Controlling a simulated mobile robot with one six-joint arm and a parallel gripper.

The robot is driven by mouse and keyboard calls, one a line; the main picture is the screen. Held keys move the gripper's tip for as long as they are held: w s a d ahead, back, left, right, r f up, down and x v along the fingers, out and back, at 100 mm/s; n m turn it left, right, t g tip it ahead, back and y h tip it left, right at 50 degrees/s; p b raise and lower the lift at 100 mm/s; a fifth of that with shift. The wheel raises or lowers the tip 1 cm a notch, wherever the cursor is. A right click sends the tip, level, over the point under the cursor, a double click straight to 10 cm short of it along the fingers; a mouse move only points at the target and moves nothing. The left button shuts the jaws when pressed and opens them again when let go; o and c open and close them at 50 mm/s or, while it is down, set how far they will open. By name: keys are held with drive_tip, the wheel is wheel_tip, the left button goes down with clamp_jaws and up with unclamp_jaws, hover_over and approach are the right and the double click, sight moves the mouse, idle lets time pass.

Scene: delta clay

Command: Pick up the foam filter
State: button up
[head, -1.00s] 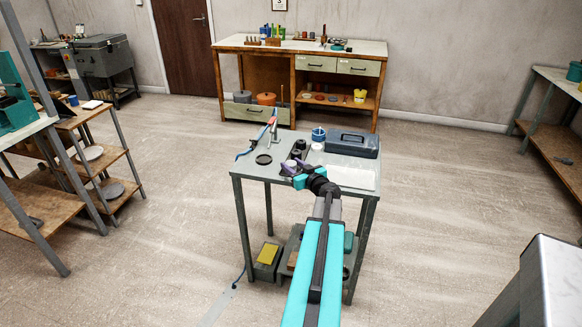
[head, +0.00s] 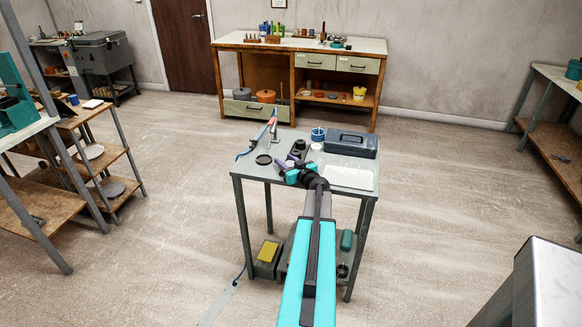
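My gripper (head: 288,168) is over the small grey metal table (head: 250,169), near its middle. Its teal and purple parts are small and partly overlap, so I cannot tell whether its fingers are open or shut. I cannot single out the foam filter for sure. Dark round pieces (head: 299,146) stand just behind the gripper, partly hidden by it. A flat black ring or dish (head: 263,160) lies to the left of the gripper. A yellow block (head: 268,250) sits in a grey bin on the table's lower shelf.
On the table are a blue-grey toolbox (head: 352,145), a blue round container (head: 318,135), a white sheet or tray (head: 349,178) and a red-tipped stand (head: 274,126). A wooden workbench (head: 330,52) stands at the back wall. Open floor surrounds the table.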

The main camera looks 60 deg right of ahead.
idle(0.3)
drive_tip(key=c, duration=0.7)
drive_tip(key=shift+o, duration=0.2)
drive_tip(key=shift+r, duration=0.15)
drive_tip(key=shift+r+b, duration=0.8)
drive_tip(key=shift+r, duration=0.7)
drive_tip(key=s+b, duration=0.1)
drive_tip(key=s, duration=0.4)
drive_tip(key=s+r+b, duration=0.1)
drive_tip(key=s+b, duration=0.1)
drive_tip(key=s, duration=0.3)
drive_tip(key=s+d+b, duration=0.1)
drive_tip(key=s, duration=0.5)
drive_tip(key=shift+d+r, duration=0.1)
drive_tip(key=shift+r, duration=0.25)
